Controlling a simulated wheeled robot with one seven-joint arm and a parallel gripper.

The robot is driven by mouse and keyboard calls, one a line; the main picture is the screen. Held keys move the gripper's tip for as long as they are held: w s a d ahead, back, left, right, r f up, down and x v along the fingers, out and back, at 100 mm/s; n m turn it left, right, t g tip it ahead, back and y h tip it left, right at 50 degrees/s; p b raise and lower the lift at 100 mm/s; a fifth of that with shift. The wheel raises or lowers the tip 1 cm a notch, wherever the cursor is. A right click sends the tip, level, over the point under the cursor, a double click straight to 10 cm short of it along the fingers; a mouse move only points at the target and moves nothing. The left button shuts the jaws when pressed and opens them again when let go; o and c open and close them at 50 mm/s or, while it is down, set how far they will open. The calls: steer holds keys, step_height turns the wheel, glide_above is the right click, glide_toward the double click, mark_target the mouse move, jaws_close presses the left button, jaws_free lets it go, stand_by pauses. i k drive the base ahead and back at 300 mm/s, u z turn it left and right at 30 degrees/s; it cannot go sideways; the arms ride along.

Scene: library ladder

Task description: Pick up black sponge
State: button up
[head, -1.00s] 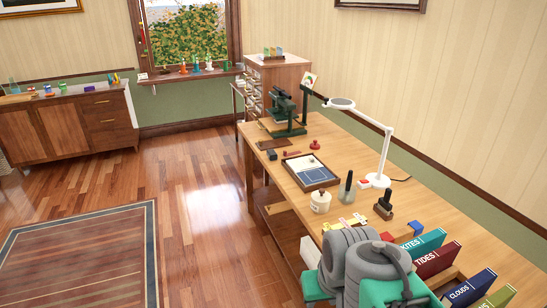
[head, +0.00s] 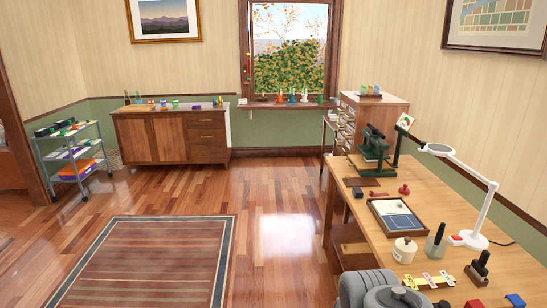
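I cannot pick out a black sponge for certain. A small dark block (head: 358,192) lies near the left edge of the wooden worktable (head: 432,184), beside a framed blue tray (head: 398,220); it is too small to tell whether it is a sponge. A dark-handled stamp (head: 479,266) stands near the table's front right. A grey part of my arm shows at the bottom of the head view and covers part of the table. My gripper is not in view.
A white lamp (head: 480,212), a cream pot (head: 404,249) and a green press (head: 374,145) stand on the worktable. A sideboard (head: 165,138) and a wheeled cart (head: 78,160) stand farther left. The floor with a rug (head: 150,262) is open.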

mark_target(357, 193)
steer(key=u, duration=0.5)
steer(key=i, duration=2.15)
steer(key=z, duration=0.75)
steer(key=i, duration=1.55)
steer(key=z, duration=1)
